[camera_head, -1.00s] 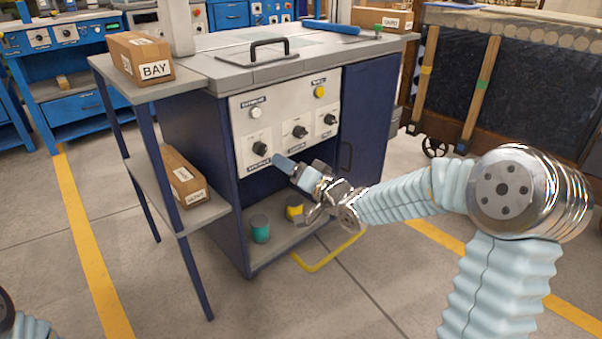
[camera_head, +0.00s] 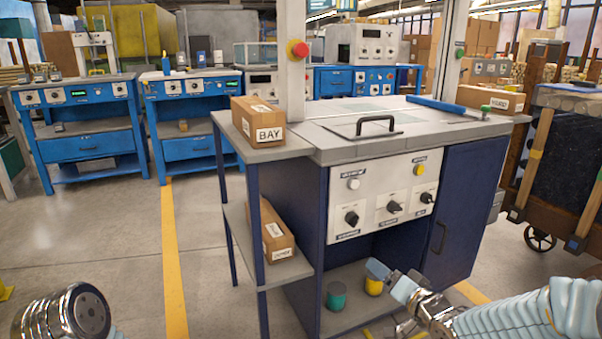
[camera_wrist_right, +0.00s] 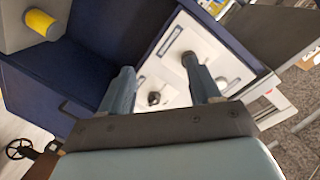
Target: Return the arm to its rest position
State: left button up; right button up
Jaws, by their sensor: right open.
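My right gripper (camera_head: 384,274) is in the lower right of the head view, below and in front of the control panel (camera_head: 371,224) of a dark blue cabinet. In the right wrist view the gripper (camera_wrist_right: 163,86) is open, its two blue fingers apart with nothing held between them. Past the fingers, the wrist view shows the white panel with a black knob (camera_wrist_right: 154,98) and another dark knob (camera_wrist_right: 190,60). My left arm shows only as a shiny joint at the lower left of the head view; its gripper is out of view.
The panel has several controls, including a left knob (camera_head: 351,217) and a yellow button (camera_head: 419,170). A teal can (camera_head: 336,296) and a yellow can (camera_head: 374,286) stand on the cabinet's lower shelf. A BAY box (camera_head: 257,122) sits on the side shelf.

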jog(key=s+a+f+n+g+p, duration=0.15)
jog(key=s+a+f+g, duration=0.25)
jog(key=f, duration=0.5)
jog(key=s+a+f+m+g+p, duration=0.1)
jog(key=s+a+f+g+p, duration=0.3)
jog(key=f, duration=0.5)
jog(key=s+a+f+n+g+p, duration=0.1)
jog(key=s+a+f+g, duration=0.1)
jog(key=s, duration=0.7)
jog(key=s+a+f+n+g+h+p, duration=0.1)
jog(key=s+a+f+n+g, duration=0.1)
jog(key=s+f+g, duration=0.2)
jog(key=s+f, duration=0.3)
jog(key=s, duration=0.1)
jog(key=shift+s+f+g, duration=0.2)
jog(key=shift+s+g, duration=0.1)
jog(key=shift+s, duration=0.1)
